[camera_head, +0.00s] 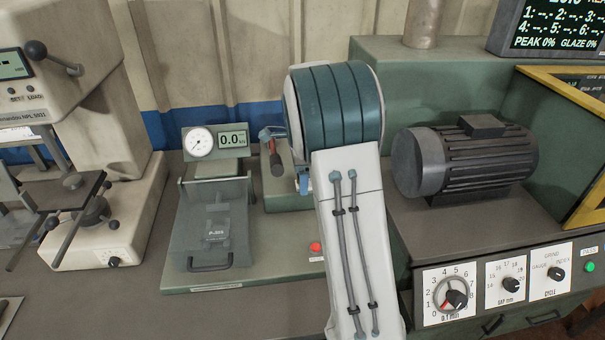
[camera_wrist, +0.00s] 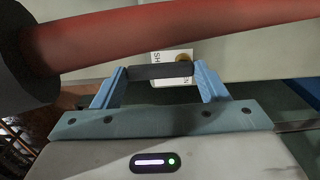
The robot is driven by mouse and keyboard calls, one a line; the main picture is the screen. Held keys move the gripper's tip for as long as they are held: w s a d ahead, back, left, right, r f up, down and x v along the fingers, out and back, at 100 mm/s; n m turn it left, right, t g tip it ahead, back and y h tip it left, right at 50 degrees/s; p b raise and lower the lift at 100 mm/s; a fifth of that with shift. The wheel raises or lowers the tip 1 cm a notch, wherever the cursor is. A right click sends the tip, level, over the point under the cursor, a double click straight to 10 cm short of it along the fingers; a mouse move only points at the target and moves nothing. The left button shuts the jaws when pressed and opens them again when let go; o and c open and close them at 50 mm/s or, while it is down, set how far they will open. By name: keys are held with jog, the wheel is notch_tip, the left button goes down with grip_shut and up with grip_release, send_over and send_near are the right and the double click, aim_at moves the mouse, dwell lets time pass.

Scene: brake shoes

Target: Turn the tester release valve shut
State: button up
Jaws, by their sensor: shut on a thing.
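The tester (camera_head: 262,262) stands on the bench at centre left, with a dial gauge and a display (camera_head: 233,140) reading 0.0. My gripper (camera_wrist: 160,74) is shut on a short dark bar (camera_wrist: 158,71), which looks like the release valve handle. The bar lies almost level between the two blue fingers. Behind it are a white label (camera_wrist: 172,80), partly covered, and a brass-coloured round part (camera_wrist: 185,57). In the head view my gripper (camera_head: 304,182) shows only as a bit of blue beside my pale arm, which hides the valve.
A red pump handle (camera_wrist: 150,38) with a dark end crosses close above my gripper; it also shows in the head view (camera_head: 275,158). A clear guard (camera_head: 212,225) stands left on the tester. A red button (camera_head: 316,247) is near my arm. A motor (camera_head: 465,160) is at right.

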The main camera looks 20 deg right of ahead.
jog(key=shift+o, duration=0.2)
jog(key=o, duration=1)
jog(key=shift+c, duration=0.2)
notch_tip(320, 180, up, 14)
jog(key=shift+f, duration=0.1)
dwell(0.3)
